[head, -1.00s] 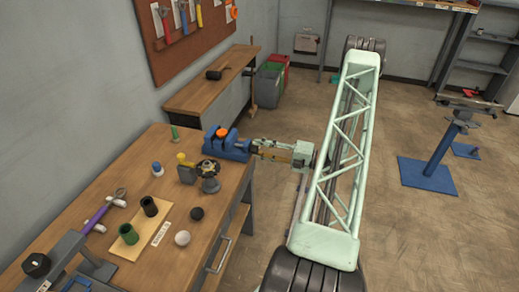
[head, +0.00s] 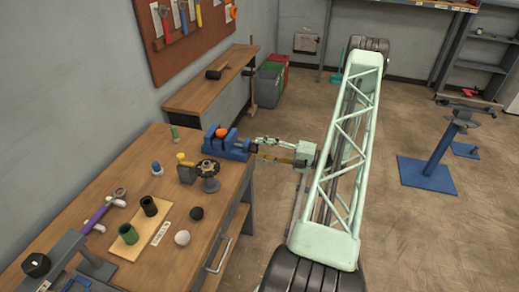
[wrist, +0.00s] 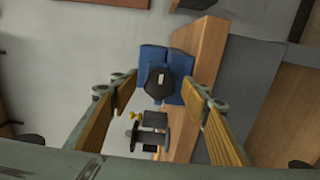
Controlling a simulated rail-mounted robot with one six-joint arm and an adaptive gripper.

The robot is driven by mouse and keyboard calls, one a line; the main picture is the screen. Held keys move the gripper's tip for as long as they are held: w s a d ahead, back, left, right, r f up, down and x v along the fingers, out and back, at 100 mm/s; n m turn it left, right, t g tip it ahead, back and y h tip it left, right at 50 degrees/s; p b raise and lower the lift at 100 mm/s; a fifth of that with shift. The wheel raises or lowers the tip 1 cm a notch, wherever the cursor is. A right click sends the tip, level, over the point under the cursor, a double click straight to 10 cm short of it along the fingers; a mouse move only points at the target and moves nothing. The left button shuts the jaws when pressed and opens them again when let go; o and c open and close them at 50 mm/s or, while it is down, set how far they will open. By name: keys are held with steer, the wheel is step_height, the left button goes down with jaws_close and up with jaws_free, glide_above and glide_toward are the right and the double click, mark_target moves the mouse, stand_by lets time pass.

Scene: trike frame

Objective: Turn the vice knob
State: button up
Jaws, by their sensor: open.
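The blue vice (head: 228,148) sits at the right edge of the wooden workbench, with an orange item (head: 221,132) on top. In the wrist view the vice (wrist: 152,58) shows as blue blocks, with its dark, round-faceted knob (wrist: 158,86) facing the camera. My gripper (head: 258,149) is just right of the vice in the head view. It is open, its two orange-padded fingers (wrist: 162,95) spread left and right of the knob, with nothing between the pads that I can see touching. The knob is too small to make out in the head view.
Left of the vice on the workbench (head: 150,262) stand a round dark fixture (head: 208,170), a yellow-topped item (head: 183,163), black and white balls and two cups. A green post (head: 174,134) stands behind.

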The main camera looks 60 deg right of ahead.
steer(key=v, duration=1.1)
steer(key=shift+o, duration=0.2)
stand_by(1.1)
steer(key=n+b, duration=0.2)
steer(key=n, duration=0.4)
steer(key=s+n+b, duration=0.1)
steer(key=n+b, duration=0.1)
steer(key=n, duration=0.4)
steer(key=n+b, duration=0.2)
steer(key=n, duration=0.4)
steer(key=shift+s, duration=0.35)
steer(key=shift+w, duration=0.15)
steer(key=shift+b+x, duration=0.4)
steer(key=shift+x, duration=6.35)
